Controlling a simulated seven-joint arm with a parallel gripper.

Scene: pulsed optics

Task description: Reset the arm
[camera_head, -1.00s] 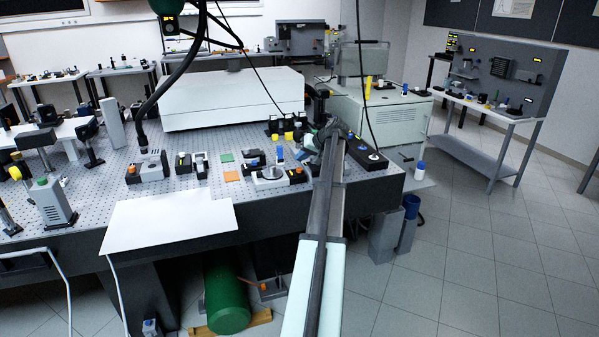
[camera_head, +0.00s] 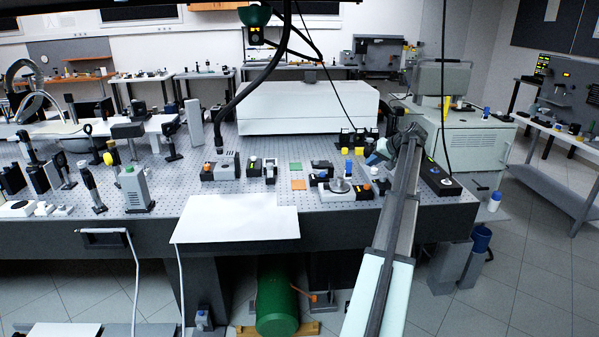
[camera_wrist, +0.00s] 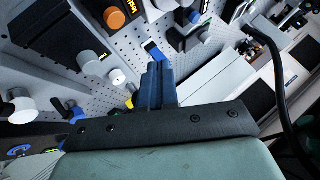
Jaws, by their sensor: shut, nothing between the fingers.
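My gripper (camera_head: 374,158) is at the right part of the optical bench (camera_head: 330,221), at the end of my arm, which reaches in from the lower front. In the wrist view its two dark fingers (camera_wrist: 157,84) are together, with nothing between them. They point over the perforated bench top, which looks tilted in that view. In the head view the fingertips are small and partly hidden by the wrist, so I cannot tell their exact height above the bench.
Small optics stand close to my gripper, including a round silver-topped mount (camera_head: 340,186) and a black box with a knob (camera_head: 438,178). A long white housing (camera_head: 308,108) stands behind. A white sheet (camera_head: 238,222) overhangs the front edge. A grey-white cabinet (camera_head: 468,135) is at the right.

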